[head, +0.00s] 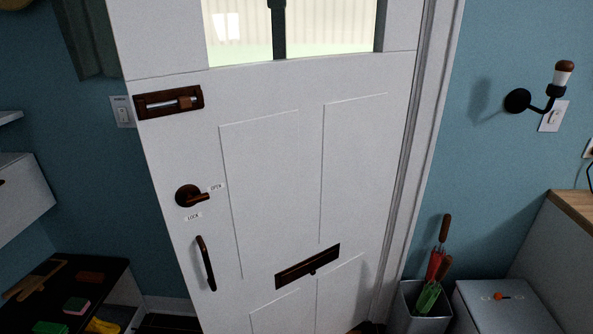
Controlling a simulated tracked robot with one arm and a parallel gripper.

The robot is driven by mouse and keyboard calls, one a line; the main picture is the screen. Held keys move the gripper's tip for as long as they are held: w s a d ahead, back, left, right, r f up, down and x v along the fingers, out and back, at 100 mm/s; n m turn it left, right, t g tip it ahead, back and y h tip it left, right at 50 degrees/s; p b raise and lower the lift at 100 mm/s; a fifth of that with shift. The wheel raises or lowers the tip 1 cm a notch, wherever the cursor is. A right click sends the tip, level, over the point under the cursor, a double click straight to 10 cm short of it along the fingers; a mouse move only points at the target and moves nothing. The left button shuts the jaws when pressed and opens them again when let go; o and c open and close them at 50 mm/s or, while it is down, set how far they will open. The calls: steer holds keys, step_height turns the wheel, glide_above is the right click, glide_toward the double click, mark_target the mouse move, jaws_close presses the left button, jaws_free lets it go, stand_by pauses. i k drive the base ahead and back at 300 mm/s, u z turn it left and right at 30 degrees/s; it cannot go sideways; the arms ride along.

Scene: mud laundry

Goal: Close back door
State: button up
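The white back door (270,180) fills the middle of the head view, with a window at its top. It stands at an angle to the wall, and blue wall and a light switch show past its left edge; the frame shows along its right side. A sliding bolt (169,101) sits at its upper left. Below it are a dark lock knob (188,196) with "OPEN" and "LOCK" labels and a dark pull handle (206,263). A mail slot (307,266) is lower on the door. My gripper is not in view.
An umbrella stand (424,311) and a white lidded box (508,306) stand at the lower right. A dark bench (60,300) with small coloured items is at the lower left, with a white cabinet (22,196) above. A wall lamp (540,95) is at the right.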

mark_target(296, 159)
steer(key=k, duration=0.55)
steer(key=u, duration=0.35)
steer(key=i, duration=1.4)
steer(key=u, duration=0.25)
